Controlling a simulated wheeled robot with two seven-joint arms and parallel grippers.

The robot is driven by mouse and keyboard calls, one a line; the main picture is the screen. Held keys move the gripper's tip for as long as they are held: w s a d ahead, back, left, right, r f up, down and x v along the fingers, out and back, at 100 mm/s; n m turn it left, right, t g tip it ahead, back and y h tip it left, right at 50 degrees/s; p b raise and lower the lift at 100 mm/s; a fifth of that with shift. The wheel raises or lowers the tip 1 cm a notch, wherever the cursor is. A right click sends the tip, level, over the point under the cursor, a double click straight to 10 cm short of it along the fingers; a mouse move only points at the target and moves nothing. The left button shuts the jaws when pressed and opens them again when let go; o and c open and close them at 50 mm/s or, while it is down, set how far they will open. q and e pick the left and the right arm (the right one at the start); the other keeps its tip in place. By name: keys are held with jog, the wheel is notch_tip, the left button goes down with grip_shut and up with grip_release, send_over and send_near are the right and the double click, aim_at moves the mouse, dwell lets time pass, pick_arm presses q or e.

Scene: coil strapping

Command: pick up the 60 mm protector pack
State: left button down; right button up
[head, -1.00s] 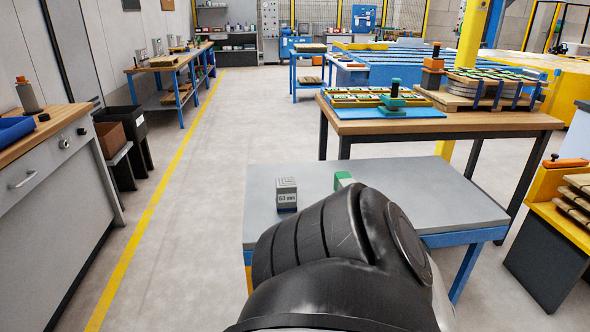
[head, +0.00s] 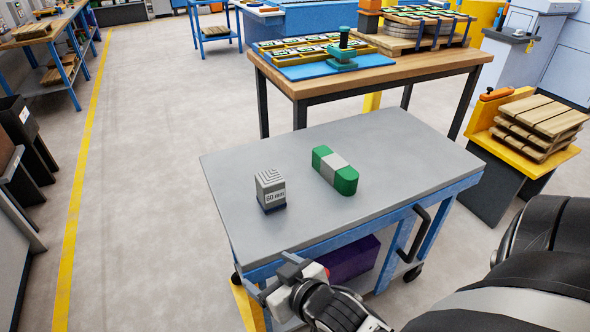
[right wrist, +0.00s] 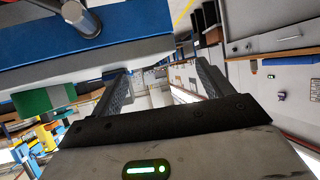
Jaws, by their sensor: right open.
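The 60 mm protector pack (head: 271,190) is a small grey block with a ridged top, a "60 mm" label and a dark base. It stands upright on the left part of the grey cart top (head: 400,150). My right gripper (head: 270,284) is at the cart's front edge, nearer to me than the pack and apart from it. In the right wrist view its two fingers (right wrist: 163,88) are spread, with no held object visible between them. I cannot make out the pack clearly there. My left gripper is not in view.
A green-and-white rounded block (head: 335,171) lies right of the pack; its green shows in the right wrist view (right wrist: 45,98). The cart has a black handle (head: 430,232) and a purple box (head: 352,260) below. A wooden workbench (head: 380,68) stands behind. The cart top is otherwise clear.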

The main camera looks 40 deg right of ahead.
aim_at(272, 191)
jog(key=w+d+r+m+t+h+p, duration=0.2)
jog(key=w+d+r+m+h, duration=0.15)
jog(key=w+d+r, duration=0.45)
jog(key=shift+n, duration=0.35)
jog(key=w+d+f, duration=0.1)
jog(key=w, duration=0.1)
jog(key=w+d+f, duration=0.1)
jog(key=w, duration=0.1)
jog(key=w+d+f, duration=0.1)
jog(key=w, duration=0.1)
jog(key=shift+w+f+b, duration=0.1)
jog(key=shift+f+b, duration=0.25)
jog(key=shift+b, duration=0.05)
jog(key=shift+d+x, duration=0.25)
jog(key=shift+x, duration=1.25)
jog(key=shift+d+x, duration=0.25)
jog(key=shift+x, duration=1.25)
jog(key=shift+r, duration=0.15)
jog(key=c, duration=1.2)
